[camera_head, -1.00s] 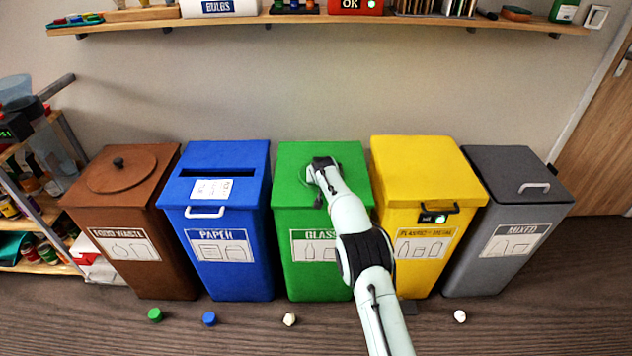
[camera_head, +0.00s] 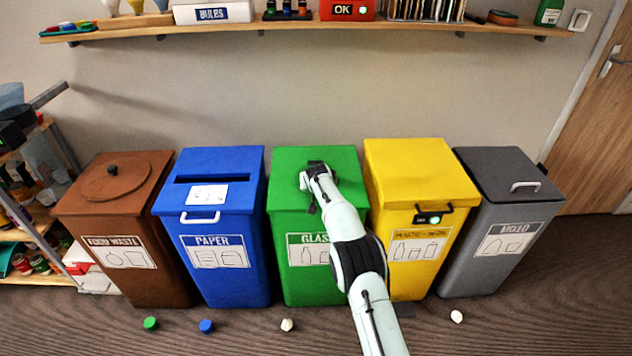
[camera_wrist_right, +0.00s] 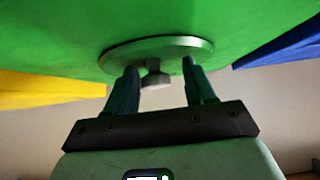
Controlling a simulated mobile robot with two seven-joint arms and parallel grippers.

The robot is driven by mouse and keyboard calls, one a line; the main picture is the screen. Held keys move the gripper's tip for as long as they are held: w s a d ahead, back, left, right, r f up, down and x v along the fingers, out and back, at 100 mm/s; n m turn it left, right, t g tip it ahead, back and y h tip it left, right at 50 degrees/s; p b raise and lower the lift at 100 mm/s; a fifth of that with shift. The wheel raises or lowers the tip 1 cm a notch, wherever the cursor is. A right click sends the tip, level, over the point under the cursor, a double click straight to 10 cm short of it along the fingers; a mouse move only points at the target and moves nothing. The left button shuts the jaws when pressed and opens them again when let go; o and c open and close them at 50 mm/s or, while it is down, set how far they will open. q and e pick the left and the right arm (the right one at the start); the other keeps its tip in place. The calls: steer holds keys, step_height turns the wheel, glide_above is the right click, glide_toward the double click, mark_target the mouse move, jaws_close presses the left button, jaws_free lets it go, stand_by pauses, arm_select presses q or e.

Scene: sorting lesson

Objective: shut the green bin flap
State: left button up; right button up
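The green bin (camera_head: 290,200) stands in the middle of the row with its lid on top. In the right wrist view, a round flap (camera_wrist_right: 120,52) with a pale metallic rim lies at the green lid, and a small dark knob (camera_wrist_right: 154,76) sticks out from it. My right gripper (camera_wrist_right: 159,68) is open, with one finger on each side of the knob and gaps visible between. In the head view my right arm (camera_head: 345,222) reaches over the green lid and hides most of the flap. I cannot tell how far the flap stands open. My left gripper is not in view.
The blue paper bin (camera_head: 222,260) stands close on the left and the yellow bin (camera_head: 425,170) close on the right. A brown bin (camera_head: 135,280) and a grey bin (camera_head: 505,185) stand at the ends. A shelf (camera_head: 300,24) runs above. Several caps lie on the floor.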

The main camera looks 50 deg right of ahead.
steer(key=shift+s+d+f, duration=0.2)
steer(key=shift+s+f, duration=0.3)
steer(key=shift+f, duration=0.2)
steer(key=shift+s+a+r, duration=0.15)
steer(key=shift+a+r, duration=0.1)
steer(key=shift+r, duration=0.1)
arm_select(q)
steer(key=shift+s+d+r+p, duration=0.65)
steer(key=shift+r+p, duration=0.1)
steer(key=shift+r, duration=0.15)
arm_select(e)
steer(key=w+v, duration=0.1)
steer(key=v, duration=1.2)
steer(key=shift+r, duration=0.45)
